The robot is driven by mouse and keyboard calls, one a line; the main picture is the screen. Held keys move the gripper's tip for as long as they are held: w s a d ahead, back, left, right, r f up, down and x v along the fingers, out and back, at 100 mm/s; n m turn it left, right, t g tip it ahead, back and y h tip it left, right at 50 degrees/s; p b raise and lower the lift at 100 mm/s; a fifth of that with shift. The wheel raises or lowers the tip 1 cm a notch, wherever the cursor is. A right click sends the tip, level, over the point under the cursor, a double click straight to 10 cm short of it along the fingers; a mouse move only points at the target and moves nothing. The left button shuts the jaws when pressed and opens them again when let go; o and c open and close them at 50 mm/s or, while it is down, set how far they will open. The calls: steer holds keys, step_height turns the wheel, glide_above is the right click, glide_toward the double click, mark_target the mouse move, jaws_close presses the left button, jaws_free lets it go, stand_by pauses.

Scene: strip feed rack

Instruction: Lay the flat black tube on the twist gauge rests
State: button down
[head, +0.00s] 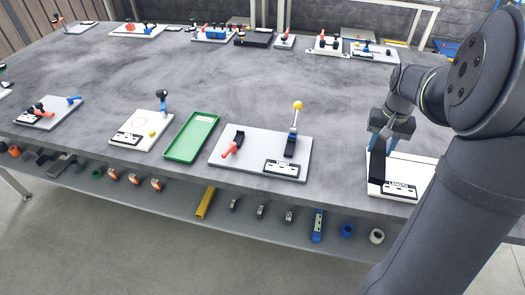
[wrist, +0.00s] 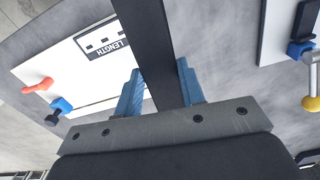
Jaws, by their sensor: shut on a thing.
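The flat black tube (head: 377,168) hangs from my gripper (head: 385,138), over the white board labelled LENGTH at the right of the table. In the wrist view the tube (wrist: 150,40) runs up between the two blue fingers of my gripper (wrist: 158,88), which are shut on it. Whether its lower end touches the board is unclear. I cannot tell for sure which board is the twist gauge; its label is not readable. The pale board (head: 232,160) left of the LENGTH board carries a red lever, a blue-and-black post with a yellow ball, and an unreadable label.
The LENGTH board (wrist: 60,75) has an orange part and a blue part in the wrist view. A green tray (head: 191,137) and a white board (head: 137,137) lie farther left. More stations line the back edge. The table's middle is clear. A lower shelf holds several small parts.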

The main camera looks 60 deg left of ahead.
steer(key=s+a+r+m, duration=0.2)
steer(key=s+a+m, duration=0.4)
steer(key=a+m, duration=0.4)
steer(key=m, duration=0.7)
glide_above(263, 146)
step_height(263, 146, down, 6)
steer(key=shift+w+d, duration=0.1)
steer(key=shift+d, duration=0.05)
steer(key=shift+f, duration=2.05)
steer(key=shift+f, duration=0.1)
steer(key=c, duration=0.9)
jaws_free()
